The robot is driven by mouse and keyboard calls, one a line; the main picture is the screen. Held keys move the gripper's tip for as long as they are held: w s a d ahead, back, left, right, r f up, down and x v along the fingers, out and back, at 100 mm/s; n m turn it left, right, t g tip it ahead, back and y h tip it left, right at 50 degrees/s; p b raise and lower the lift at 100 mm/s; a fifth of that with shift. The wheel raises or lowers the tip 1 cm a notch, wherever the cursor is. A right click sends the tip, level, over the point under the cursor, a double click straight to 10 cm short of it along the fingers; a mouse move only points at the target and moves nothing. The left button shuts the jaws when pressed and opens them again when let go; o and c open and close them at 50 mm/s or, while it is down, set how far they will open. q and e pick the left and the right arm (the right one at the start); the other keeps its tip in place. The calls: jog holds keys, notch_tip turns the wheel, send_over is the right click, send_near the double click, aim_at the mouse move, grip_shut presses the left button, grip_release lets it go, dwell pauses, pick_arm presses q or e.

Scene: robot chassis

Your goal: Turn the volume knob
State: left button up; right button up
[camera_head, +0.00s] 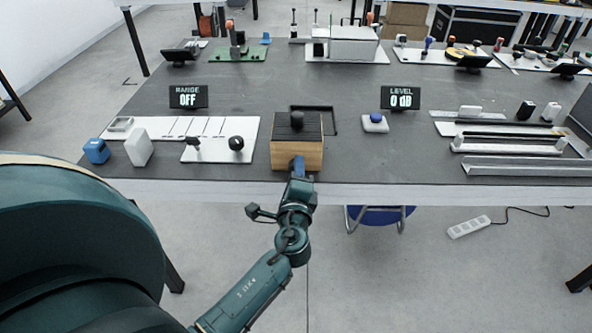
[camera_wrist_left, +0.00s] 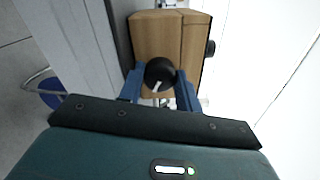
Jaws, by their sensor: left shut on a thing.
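A wooden box (camera_head: 284,157) with a dark slatted top stands at the table's front edge; its wooden face (camera_wrist_left: 150,35) fills the upper middle of the left wrist view. The volume knob (camera_wrist_left: 160,70), round and black with a white pointer mark, is on that face. My left gripper (camera_head: 298,166) is at the box's front, and its blue fingers (camera_wrist_left: 160,78) are shut on the knob, one on each side. In the head view the gripper hides the knob. The display (camera_head: 402,98) reads LEVEL 0 dB. My right gripper is not in view.
A black knob (camera_head: 297,119) stands on the box's top. A RANGE display (camera_head: 188,97) reads OFF. A white panel with a black dial (camera_head: 236,143) lies to the left, and a blue button (camera_head: 376,118) to the right. Front table space right of the box is clear.

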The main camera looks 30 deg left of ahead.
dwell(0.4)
pick_arm(q)
jog(key=o, duration=1)
jog(key=shift+c, duration=0.2)
jog(key=shift+o, duration=0.2)
jog(key=shift+s, duration=0.1)
